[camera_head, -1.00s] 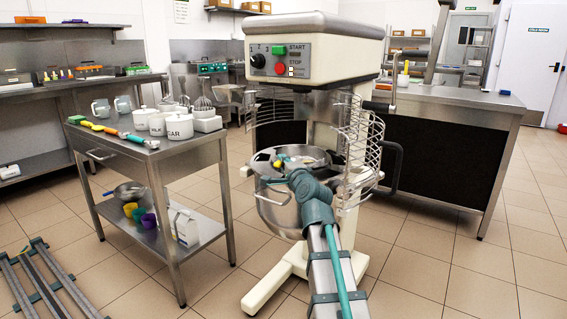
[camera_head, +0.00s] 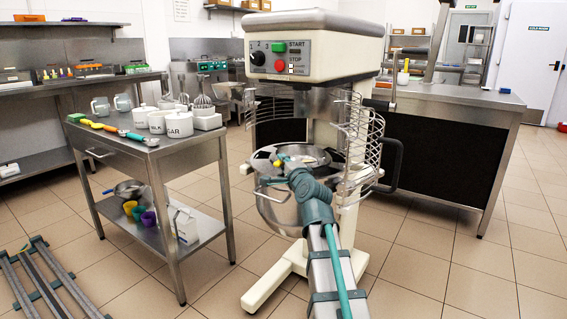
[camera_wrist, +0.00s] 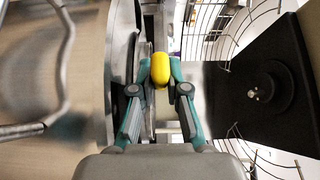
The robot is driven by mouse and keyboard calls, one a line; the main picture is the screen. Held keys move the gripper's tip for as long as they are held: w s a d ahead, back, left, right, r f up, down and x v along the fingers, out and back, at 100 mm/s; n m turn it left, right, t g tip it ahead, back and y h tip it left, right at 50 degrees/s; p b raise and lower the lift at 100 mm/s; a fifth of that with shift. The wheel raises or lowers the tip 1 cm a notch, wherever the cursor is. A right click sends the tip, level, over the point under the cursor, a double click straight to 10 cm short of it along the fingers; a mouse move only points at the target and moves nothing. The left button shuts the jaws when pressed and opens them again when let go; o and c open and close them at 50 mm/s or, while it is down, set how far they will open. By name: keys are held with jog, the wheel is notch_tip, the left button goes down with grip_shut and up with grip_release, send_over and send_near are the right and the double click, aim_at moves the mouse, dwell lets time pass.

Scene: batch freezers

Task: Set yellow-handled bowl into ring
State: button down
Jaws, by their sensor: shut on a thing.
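The steel bowl (camera_head: 276,215) is at the stand mixer (camera_head: 310,50), below its head and in front of its column. My gripper (camera_wrist: 160,68) is shut on the bowl's yellow handle (camera_wrist: 160,72), which sits between the teal fingertips in the wrist view. In the head view a bit of yellow (camera_head: 277,164) shows at the bowl's near-left rim, with my arm in front of it. The bowl's steel side (camera_wrist: 122,60) stands left of my fingers in the wrist view. The ring is largely hidden by the bowl and my arm; I cannot tell whether the bowl rests in it.
A wire guard (camera_head: 362,135) stands open at the mixer's right. A steel cart (camera_head: 190,160) with canisters and scoops is to the left. A black-fronted counter (camera_head: 445,155) is behind on the right. Floor between cart and mixer is clear.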

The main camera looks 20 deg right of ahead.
jog(key=shift+f, duration=0.1)
jog(key=c, duration=1.1)
grip_release()
jog(key=shift+f, duration=0.15)
jog(key=shift+s, duration=0.1)
